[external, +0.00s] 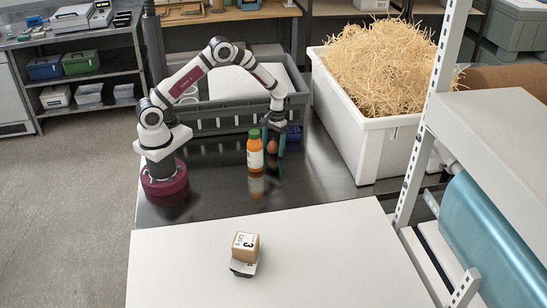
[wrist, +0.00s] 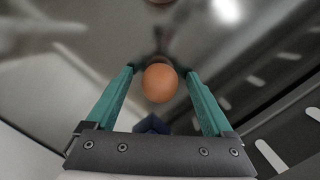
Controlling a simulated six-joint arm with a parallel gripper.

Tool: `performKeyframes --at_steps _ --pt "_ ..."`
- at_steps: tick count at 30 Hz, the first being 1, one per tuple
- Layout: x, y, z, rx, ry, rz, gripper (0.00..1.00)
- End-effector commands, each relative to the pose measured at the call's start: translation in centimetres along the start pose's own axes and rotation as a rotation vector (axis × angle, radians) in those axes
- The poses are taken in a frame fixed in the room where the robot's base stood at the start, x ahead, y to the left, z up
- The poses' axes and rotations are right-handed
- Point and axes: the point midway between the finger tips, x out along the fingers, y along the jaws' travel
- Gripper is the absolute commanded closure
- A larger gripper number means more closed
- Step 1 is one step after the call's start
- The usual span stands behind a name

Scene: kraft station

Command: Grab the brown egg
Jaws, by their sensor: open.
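The brown egg (wrist: 160,83) sits between the two green fingers of my gripper (wrist: 160,82) in the wrist view, with a gap on each side. In the external view the egg (external: 272,146) shows on the dark shiny table (external: 215,190), just right of an orange bottle with a white label (external: 255,151). My gripper (external: 273,143) points down there and is open. One finger partly covers the space beside the egg. The wrist view does not clearly show how far the fingertips reach down past the egg.
A dark blue object (external: 293,133) stands close behind the gripper. A grey crate (external: 212,121) lies behind, and a white bin of straw (external: 367,148) stands to the right. A small box (external: 245,246) sits on a scale on the white surface in front (external: 330,260).

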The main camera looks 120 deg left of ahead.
Motion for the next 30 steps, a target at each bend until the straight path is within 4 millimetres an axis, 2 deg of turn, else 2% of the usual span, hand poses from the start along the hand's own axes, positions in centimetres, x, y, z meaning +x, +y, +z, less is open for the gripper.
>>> performKeyframes --at_steps 4,15,20,23,30 --pt "0.0 0.0 0.0 0.000 0.000 0.000 0.14" --pt "-0.1 0.0 0.0 0.000 0.000 0.000 0.79" --pt "-0.1 0.0 0.0 0.000 0.001 0.000 0.79" --pt "-0.8 0.1 0.0 0.000 0.002 0.001 0.79" --pt "-6.9 0.1 0.9 0.001 0.004 0.001 0.79"
